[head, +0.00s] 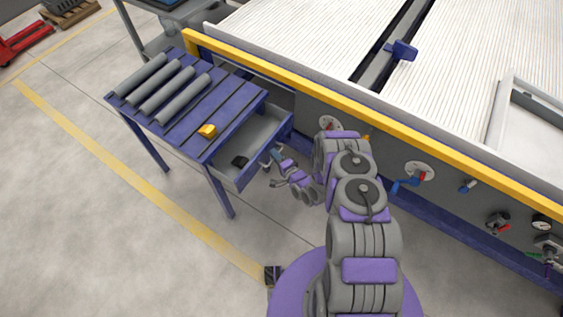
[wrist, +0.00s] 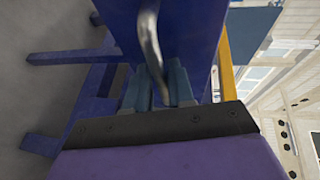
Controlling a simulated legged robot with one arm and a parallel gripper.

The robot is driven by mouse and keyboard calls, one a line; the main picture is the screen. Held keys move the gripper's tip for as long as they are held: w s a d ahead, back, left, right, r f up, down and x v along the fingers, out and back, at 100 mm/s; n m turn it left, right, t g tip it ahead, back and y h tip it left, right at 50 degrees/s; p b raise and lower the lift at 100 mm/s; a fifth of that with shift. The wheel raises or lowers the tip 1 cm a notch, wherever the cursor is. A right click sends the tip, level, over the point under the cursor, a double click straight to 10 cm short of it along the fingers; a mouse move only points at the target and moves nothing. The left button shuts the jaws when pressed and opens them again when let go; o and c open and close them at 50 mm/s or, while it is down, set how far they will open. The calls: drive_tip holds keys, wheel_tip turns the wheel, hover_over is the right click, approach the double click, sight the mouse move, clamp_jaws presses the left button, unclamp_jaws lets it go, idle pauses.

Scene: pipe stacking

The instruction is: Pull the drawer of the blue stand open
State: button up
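The blue stand (head: 228,105) stands left of the large machine. Its drawer (head: 257,133) is pulled out well toward my arm, with the grey inside showing. In the wrist view the blue drawer front (wrist: 185,30) fills the upper middle, with a curved metal handle (wrist: 150,42) on it. My gripper (head: 274,154) is at the drawer front in the head view. In the wrist view its two fingers (wrist: 159,88) sit on either side of the handle, close against it, and look shut on it. The lower end of the handle is hidden between the fingers.
A dark object (head: 239,161) lies in the drawer. Several grey pipes (head: 168,90) and a yellow piece (head: 207,131) lie on the stand top. The machine with its yellow rail (head: 310,98) runs close on the right. Floor in front of the stand is free.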

drive_tip(key=p+v, duration=0.3)
drive_tip(key=v, duration=1.4)
drive_tip(key=shift+f+p, duration=0.15)
drive_tip(key=shift+p, duration=0.15)
drive_tip(key=w+d+r+n+g+h, duration=0.4)
drive_tip(key=w+d+r+n+g, duration=0.3)
drive_tip(key=w+d, duration=0.25)
drive_tip(key=s+d+r+n+g+h, duration=0.1)
drive_tip(key=s+d+r+h, duration=0.1)
drive_tip(key=r, duration=0.8)
drive_tip(key=s+d+r+n+g+h, duration=0.1)
drive_tip(key=s+d+r+h, duration=0.1)
drive_tip(key=r, duration=0.7)
drive_tip(key=s+a+r+g, duration=0.2)
drive_tip(key=s+r, duration=0.5)
drive_tip(key=s, duration=0.4)
drive_tip(key=s+a+r+n+g, duration=0.1)
drive_tip(key=s+a+r+g, duration=0.1)
drive_tip(key=s+a+r, duration=0.3)
drive_tip(key=s+a+r+n+g, duration=0.1)
drive_tip(key=s+a+r+g, duration=0.1)
drive_tip(key=s+r, duration=0.9)
drive_tip(key=s+a, duration=0.1)
drive_tip(key=s, duration=0.7)
drive_tip(key=shift+a+g, duration=0.15)
drive_tip(key=shift+g, duration=0.15)
